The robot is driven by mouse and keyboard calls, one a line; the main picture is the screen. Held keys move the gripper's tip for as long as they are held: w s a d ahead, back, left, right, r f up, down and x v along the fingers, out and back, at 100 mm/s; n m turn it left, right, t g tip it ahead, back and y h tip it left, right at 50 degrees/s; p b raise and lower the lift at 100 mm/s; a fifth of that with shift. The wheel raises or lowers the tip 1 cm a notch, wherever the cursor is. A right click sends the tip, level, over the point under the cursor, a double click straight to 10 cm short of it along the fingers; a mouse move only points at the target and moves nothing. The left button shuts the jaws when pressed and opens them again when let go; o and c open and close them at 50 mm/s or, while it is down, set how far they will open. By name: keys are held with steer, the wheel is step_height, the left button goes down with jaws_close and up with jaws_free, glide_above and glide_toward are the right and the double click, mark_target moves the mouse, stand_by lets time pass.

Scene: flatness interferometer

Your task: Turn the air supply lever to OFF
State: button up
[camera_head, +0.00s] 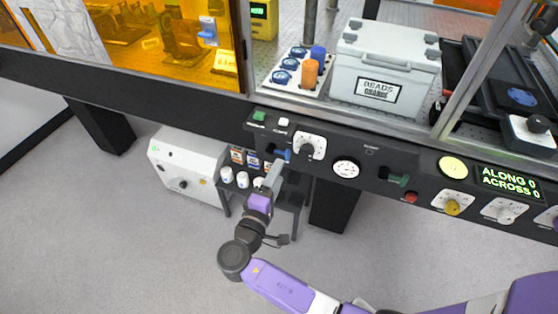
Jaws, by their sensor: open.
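A small blue lever (282,154) sticks out from the front of the black control panel (325,163), left of a white dial plate (310,146). It may be the air supply lever; its label is too small to read. A green lever (398,180) sits further right on the same panel, past a round white gauge (346,168). My gripper (275,172) is open, just below the blue lever and very close to it. I cannot tell whether the fingers touch the lever. The fingers hide part of the panel's lower edge there.
A green button (259,115), a red button (411,197) and several knobs line the panel. Under the bench stand a white box (187,168) and a small dark stand (290,195) with white jars. A grey cooler (385,69) stands behind the frame. The floor in front is clear.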

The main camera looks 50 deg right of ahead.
mark_target(287, 157)
steer(key=shift+x, duration=3.05)
steer(key=shift+s, duration=0.1)
